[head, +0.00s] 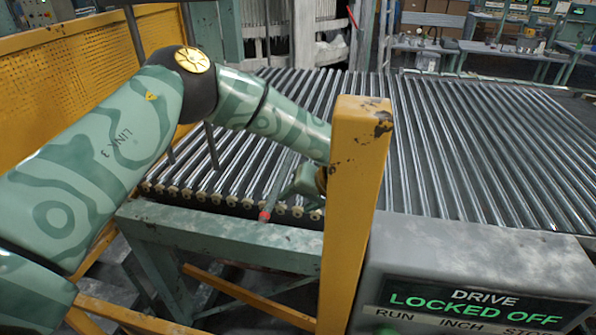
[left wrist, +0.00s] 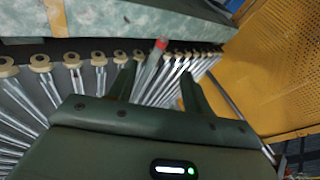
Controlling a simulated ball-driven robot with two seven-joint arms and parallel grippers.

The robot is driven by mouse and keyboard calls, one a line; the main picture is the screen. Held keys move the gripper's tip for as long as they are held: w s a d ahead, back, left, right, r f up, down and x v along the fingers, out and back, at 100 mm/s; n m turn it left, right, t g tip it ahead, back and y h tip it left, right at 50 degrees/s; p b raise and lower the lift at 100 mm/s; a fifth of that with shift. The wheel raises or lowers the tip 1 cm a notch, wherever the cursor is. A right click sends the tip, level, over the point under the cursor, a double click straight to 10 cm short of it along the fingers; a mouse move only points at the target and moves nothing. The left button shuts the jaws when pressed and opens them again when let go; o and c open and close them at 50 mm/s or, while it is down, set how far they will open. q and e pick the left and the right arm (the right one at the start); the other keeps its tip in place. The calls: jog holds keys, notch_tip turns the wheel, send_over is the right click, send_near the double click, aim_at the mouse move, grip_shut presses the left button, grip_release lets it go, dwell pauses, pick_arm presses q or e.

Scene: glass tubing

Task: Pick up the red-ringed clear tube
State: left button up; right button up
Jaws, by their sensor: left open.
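The red-ringed clear tube (left wrist: 151,66) lies on the rollers near the conveyor's edge. Its red ring shows at one end in the left wrist view, and the red end (head: 264,215) also shows in the head view, by the row of roller ends. My left gripper (left wrist: 159,70) is open, with the tube seen between its two fingers, nearer the left one. I cannot tell whether either finger touches it. In the head view my left gripper (head: 287,192) is low over the rollers, partly hidden by the yellow post. My right gripper is not in view.
The roller conveyor (head: 470,150) fills the middle and back. A yellow post (head: 356,200) stands right beside my left gripper and wrist. A grey drive box (head: 470,270) reading "LOCKED OFF" is at lower right. A perforated yellow guard (head: 60,90) stands at left.

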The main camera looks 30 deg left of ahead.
pick_arm(q)
send_near(266, 219)
jog(key=b+x, duration=0.1)
jog(key=x, duration=0.3)
jog(key=shift+f, duration=0.1)
jog(key=b+x, duration=0.1)
jog(key=x, duration=0.4)
jog(key=shift+c, duration=0.6)
jog(key=c, duration=0.9)
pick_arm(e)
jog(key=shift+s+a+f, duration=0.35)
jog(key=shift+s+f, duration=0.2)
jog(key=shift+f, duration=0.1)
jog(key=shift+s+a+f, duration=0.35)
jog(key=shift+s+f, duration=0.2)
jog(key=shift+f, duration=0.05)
